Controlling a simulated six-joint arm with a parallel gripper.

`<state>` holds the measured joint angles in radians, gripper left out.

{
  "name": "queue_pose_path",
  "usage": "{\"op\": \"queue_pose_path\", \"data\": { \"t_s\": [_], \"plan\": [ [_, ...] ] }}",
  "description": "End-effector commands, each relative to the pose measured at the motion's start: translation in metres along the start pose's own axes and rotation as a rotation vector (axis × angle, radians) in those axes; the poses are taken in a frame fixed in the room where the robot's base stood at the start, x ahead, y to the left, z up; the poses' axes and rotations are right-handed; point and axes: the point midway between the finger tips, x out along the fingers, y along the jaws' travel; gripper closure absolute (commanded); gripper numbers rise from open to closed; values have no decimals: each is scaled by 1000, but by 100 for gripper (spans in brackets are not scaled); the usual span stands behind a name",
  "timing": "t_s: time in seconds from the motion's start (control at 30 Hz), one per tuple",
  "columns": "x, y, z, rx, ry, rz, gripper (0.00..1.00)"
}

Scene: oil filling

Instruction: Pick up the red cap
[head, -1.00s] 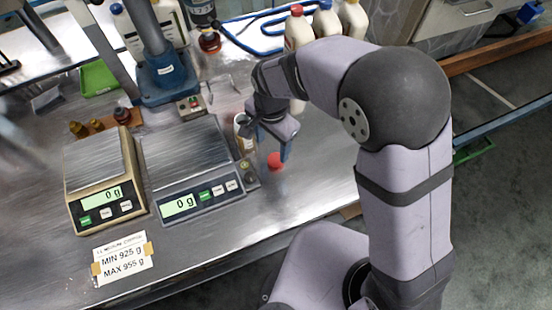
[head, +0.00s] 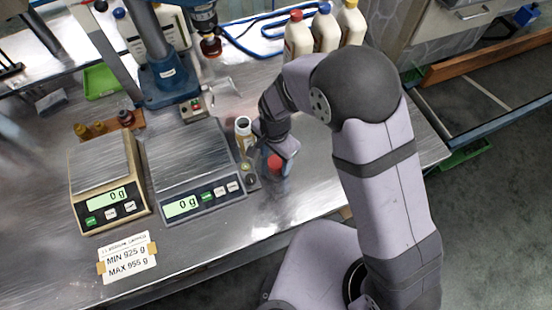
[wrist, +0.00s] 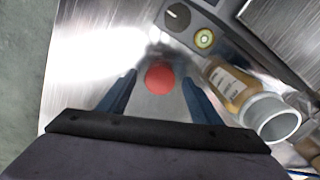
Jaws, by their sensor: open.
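The red cap (head: 274,162) lies on the steel table just right of the right-hand scale, partly hidden by my gripper in the head view. In the wrist view the red cap (wrist: 159,77) sits between the tips of my gripper's two blue fingers (wrist: 158,88), slightly beyond them. My gripper (head: 281,168) is open and points down close above the cap. Nothing shows in its grasp. I cannot tell the exact height of the fingertips over the table.
An open bottle with amber contents and a label (wrist: 232,88) stands close beside the right finger; it also shows in the head view (head: 243,130). The right-hand scale (head: 188,157) and left-hand scale (head: 103,175) read 0 g. Capped bottles (head: 298,40) stand at the back.

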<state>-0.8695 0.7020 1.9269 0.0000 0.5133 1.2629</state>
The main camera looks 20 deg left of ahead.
Motion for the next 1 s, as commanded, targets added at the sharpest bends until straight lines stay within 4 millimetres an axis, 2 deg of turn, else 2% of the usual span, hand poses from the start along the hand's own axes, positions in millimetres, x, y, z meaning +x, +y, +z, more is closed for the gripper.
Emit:
{"op": "queue_pose_path", "data": {
  "t_s": [0.13,0.4,0.57,0.6,1.0],
  "plan": [
    [9,0,0,-1,0,0,41],
    [11,0,0,-1,0,-1,41],
    [11,0,0,-1,0,-1,80],
    [11,0,0,-1,0,-1,83],
    [9,0,0,-1,1,-2,84]
  ]
}}
